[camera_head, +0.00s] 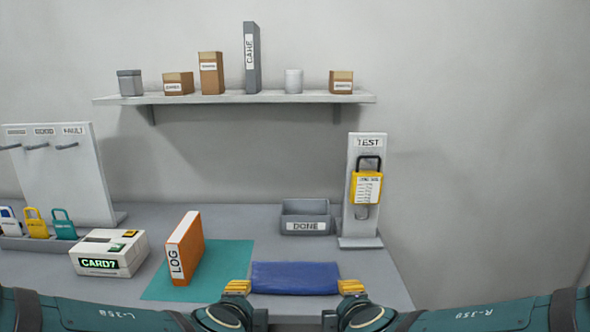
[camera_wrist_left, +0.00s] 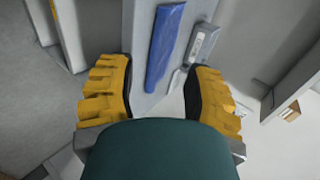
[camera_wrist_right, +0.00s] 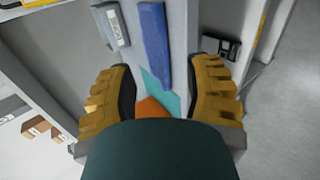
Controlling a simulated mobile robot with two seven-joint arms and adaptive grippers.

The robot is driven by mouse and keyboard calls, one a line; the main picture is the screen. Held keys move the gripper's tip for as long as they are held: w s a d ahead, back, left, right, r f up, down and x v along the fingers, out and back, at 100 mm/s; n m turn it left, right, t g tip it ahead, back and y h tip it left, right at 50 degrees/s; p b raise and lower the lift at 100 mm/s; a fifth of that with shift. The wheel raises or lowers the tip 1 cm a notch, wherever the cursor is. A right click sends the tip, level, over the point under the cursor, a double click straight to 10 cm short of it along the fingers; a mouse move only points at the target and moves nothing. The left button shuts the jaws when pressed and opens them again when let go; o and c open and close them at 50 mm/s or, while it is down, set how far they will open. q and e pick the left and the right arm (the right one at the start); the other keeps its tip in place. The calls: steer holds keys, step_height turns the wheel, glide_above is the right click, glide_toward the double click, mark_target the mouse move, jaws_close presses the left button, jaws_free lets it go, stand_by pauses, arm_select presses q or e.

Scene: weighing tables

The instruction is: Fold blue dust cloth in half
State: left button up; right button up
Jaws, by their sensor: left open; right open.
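The blue dust cloth (camera_head: 295,278) lies as a wide, low rectangle near the front of the grey table, with its long side running left to right. I cannot tell how many layers it has. My left gripper (camera_head: 237,287) is at its left end and my right gripper (camera_head: 352,287) at its right end. In the left wrist view the cloth (camera_wrist_left: 165,45) lies beyond my open, empty fingers (camera_wrist_left: 158,90). In the right wrist view the cloth (camera_wrist_right: 155,45) also lies beyond open, empty fingers (camera_wrist_right: 160,92). Whether any fingertip touches the cloth is unclear.
An orange LOG binder (camera_head: 186,248) stands on a teal mat (camera_head: 228,262) left of the cloth. A white card box (camera_head: 110,252) is further left. A grey DONE tray (camera_head: 305,226) and a TEST stand (camera_head: 352,225) are behind. Bare table lies between cloth and tray.

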arm_select(q)
steer(key=s+f+n+g+h, duration=0.1)
steer(key=s+f+n+g, duration=0.2)
steer(key=f+n, duration=0.3)
steer(key=s+f+n+g+h, duration=0.1)
steer(key=s+f+n+g, duration=0.2)
steer(key=f+n, duration=0.4)
steer(key=s+f+n+g+h, duration=0.1)
steer(key=s+f+n+g, duration=0.2)
steer(key=f, duration=1.8)
steer(key=s+n, duration=0.2)
steer(key=n, duration=0.1)
steer(key=shift+s+a+h, duration=0.2)
steer(key=shift+s+h, duration=0.1)
steer(key=shift+h, duration=0.1)
arm_select(e)
steer(key=s+f+m+g+y, duration=0.1)
steer(key=s+f+m+g, duration=0.2)
steer(key=f+m, duration=0.3)
steer(key=s+f+m+g+y, duration=0.1)
steer(key=s+f+m+g, duration=0.2)
steer(key=f+m, duration=0.4)
steer(key=s+f+m+g+y, duration=0.1)
steer(key=s+f+m+g, duration=0.2)
steer(key=f, duration=1.8)
steer(key=s+m, duration=0.2)
steer(key=m, duration=0.1)
steer(key=shift+s+d+m+y, duration=0.2)
steer(key=shift+s+m+y, duration=0.1)
steer(key=shift+m+y, duration=0.1)
